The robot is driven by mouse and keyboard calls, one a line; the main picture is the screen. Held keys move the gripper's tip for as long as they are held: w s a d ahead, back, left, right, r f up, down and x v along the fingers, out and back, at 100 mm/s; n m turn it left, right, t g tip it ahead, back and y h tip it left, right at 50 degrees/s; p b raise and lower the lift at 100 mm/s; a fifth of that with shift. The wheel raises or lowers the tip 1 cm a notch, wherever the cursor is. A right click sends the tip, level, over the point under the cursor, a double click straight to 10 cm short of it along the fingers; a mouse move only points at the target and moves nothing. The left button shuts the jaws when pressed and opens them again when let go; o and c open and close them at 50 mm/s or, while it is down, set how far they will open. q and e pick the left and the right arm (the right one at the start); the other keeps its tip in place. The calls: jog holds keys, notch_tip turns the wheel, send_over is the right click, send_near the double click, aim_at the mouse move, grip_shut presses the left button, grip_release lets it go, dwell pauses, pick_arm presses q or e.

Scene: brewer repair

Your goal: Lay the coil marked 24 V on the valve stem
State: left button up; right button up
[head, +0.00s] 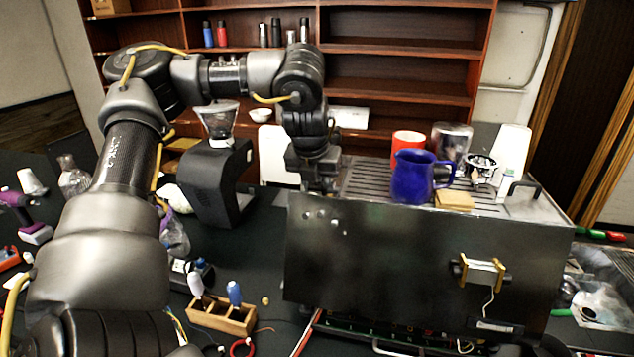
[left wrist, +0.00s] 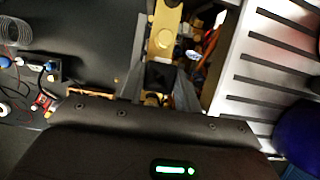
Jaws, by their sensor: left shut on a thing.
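My left gripper (head: 318,184) reaches down at the back left corner of the brewer (head: 400,255). In the left wrist view my left gripper (left wrist: 160,85) is shut on a small black block, which looks like the coil (left wrist: 160,74). No 24 V marking can be read on it. Brass-coloured parts (left wrist: 163,32) lie just beyond the coil inside the brewer's open bay. I cannot tell the valve stem apart, nor whether the coil touches it. In the head view the gripper and the brewer's front panel hide the coil. My right gripper is out of view.
A slotted metal tray (head: 375,182) covers the brewer's top beside the opening, with a blue pitcher (head: 412,177) and a red cup (head: 406,143) on it. A grinder (head: 213,175) stands left of the brewer. A wooden rack (head: 222,316) sits at the front left.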

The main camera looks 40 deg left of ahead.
pick_arm(q)
jog(key=shift+f+b, duration=0.85)
jog(key=shift+f, duration=0.85)
jog(key=o, duration=1.1)
jog(key=shift+s+a, duration=0.15)
jog(key=shift+a, duration=0.1)
jog(key=shift+d, duration=0.15)
jog(key=shift+f, duration=0.1)
jog(key=shift+c, duration=0.7)
